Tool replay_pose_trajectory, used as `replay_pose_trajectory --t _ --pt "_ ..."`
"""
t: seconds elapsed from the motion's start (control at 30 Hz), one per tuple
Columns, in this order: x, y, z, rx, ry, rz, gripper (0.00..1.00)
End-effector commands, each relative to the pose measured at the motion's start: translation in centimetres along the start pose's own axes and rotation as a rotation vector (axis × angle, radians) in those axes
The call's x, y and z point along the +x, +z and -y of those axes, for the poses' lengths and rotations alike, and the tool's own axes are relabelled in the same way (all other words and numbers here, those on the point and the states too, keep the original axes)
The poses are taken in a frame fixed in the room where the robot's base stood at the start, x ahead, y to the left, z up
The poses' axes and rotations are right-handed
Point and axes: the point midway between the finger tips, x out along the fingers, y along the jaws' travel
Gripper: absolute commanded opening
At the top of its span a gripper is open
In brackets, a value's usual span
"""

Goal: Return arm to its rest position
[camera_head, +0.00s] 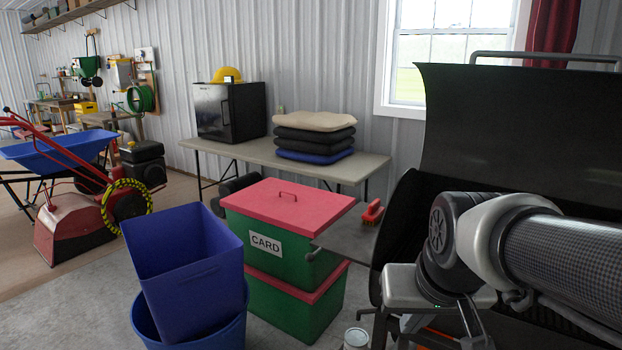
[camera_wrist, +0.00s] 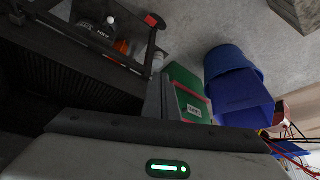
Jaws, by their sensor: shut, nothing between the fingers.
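My arm (camera_head: 545,250) is folded in at the right of the head view, in front of the black grill (camera_head: 520,120). My gripper (camera_head: 445,298) hangs below the arm's dark joint, low at the right, partly hidden by the arm and the frame edge. It is shut and holds nothing. In the wrist view, the light housing with a green light (camera_wrist: 168,168) fills the bottom edge.
Green crates with red lids (camera_head: 290,230) and blue bins (camera_head: 185,265) stand left of my gripper. The grill's side shelf holds a red brush (camera_head: 372,211). A table (camera_head: 255,151) with cushions (camera_head: 315,137) is behind. Open concrete floor lies at lower left.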

Motion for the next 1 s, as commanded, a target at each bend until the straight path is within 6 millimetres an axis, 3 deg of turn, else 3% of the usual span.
replay_pose_trajectory --t 0.1,0.37,0.4,0.67,1.0 --pt "-2.4 2.1 0.5 -0.025 -0.007 -0.017 0.0" --pt "-6.0 6.0 1.0 -0.066 -0.019 -0.031 0.0" --pt "-7.4 5.1 0.9 -0.064 -0.018 -0.026 0.0" --pt "-12.6 2.4 1.0 -0.063 -0.018 -0.025 0.0" --pt "-23.0 -2.9 1.2 -0.062 -0.018 -0.026 0.0"
